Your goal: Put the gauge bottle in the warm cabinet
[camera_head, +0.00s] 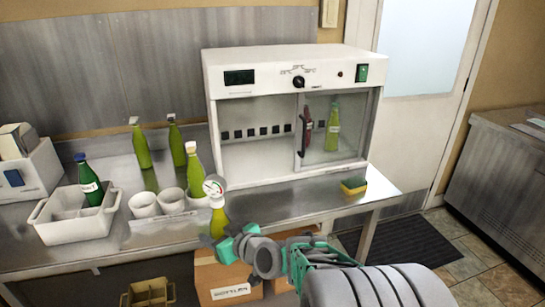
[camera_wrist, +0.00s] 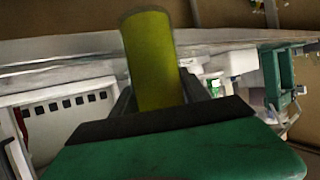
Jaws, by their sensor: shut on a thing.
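The gauge bottle (camera_head: 218,219) is yellow-green with a round white dial (camera_head: 214,186) on top. My gripper (camera_head: 226,238) is shut on its lower part, in front of the table's front edge. In the wrist view, the bottle's yellow-green body (camera_wrist: 152,62) stands between my fingers; its gauge does not show there. The warm cabinet (camera_head: 290,110) is a white box at the back of the table. Its left half is open, showing an empty-looking floor.
Green bottles (camera_head: 141,143) and white cups (camera_head: 143,204) stand left of the cabinet. A white crate (camera_head: 72,224) holds a dark green bottle (camera_head: 89,184). A yellow sponge (camera_head: 354,185) lies at the table's front right. The steel tabletop (camera_head: 285,200) before the cabinet is clear.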

